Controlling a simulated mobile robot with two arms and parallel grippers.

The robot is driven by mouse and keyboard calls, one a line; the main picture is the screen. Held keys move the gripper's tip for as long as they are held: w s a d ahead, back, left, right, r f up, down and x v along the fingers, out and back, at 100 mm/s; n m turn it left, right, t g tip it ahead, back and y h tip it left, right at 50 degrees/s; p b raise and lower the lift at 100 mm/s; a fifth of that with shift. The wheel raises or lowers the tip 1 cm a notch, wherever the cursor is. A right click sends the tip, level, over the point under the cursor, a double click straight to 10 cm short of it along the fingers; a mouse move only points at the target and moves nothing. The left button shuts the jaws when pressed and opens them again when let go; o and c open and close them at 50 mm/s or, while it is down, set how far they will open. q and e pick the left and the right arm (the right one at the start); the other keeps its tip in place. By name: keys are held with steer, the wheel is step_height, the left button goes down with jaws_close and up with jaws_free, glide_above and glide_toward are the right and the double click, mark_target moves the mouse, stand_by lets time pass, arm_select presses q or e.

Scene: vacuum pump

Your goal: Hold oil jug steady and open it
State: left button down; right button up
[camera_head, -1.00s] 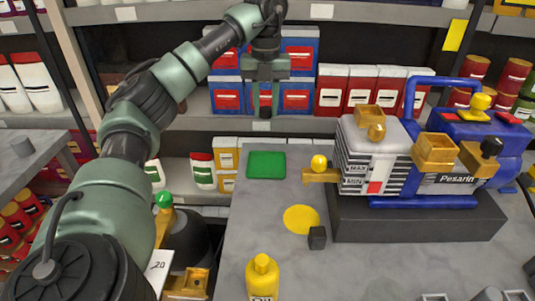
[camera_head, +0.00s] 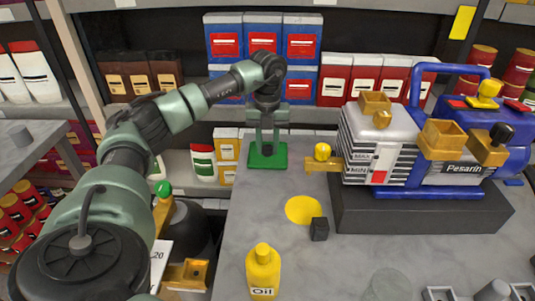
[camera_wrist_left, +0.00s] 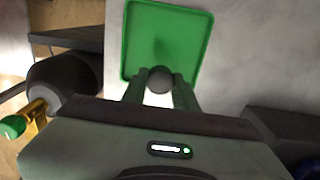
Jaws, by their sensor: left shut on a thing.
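The yellow oil jug (camera_head: 263,272), labelled "Oil", stands upright at the front of the grey table. Its narrow yellow top points up, and no gripper touches it. My left gripper (camera_head: 268,147) is at the back of the table, well away from the jug, with its fingers pointing down over the green tray (camera_head: 252,161). In the left wrist view its fingers (camera_wrist_left: 160,88) are shut on a small dark grey round piece (camera_wrist_left: 159,78), just above the tray (camera_wrist_left: 133,40). I cannot tell what that piece is. My right gripper is not in view.
The vacuum pump (camera_head: 380,150) stands on a dark base (camera_head: 420,213) at the right. A flat yellow disc (camera_head: 303,210) and a dark cube (camera_head: 319,229) lie between it and the jug. A clear cylinder (camera_head: 388,285) is right of the jug. Shelves stand behind.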

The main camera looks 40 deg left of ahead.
mark_target(267, 147)
arm_select(q)
steer(key=shift+f, duration=1.65)
steer(key=shift+f, duration=0.1)
steer(key=c, duration=1.1)
jaws_free()
step_height(267, 147, up, 12)
steer(key=shift+r, duration=0.2)
steer(key=shift+f, duration=0.1)
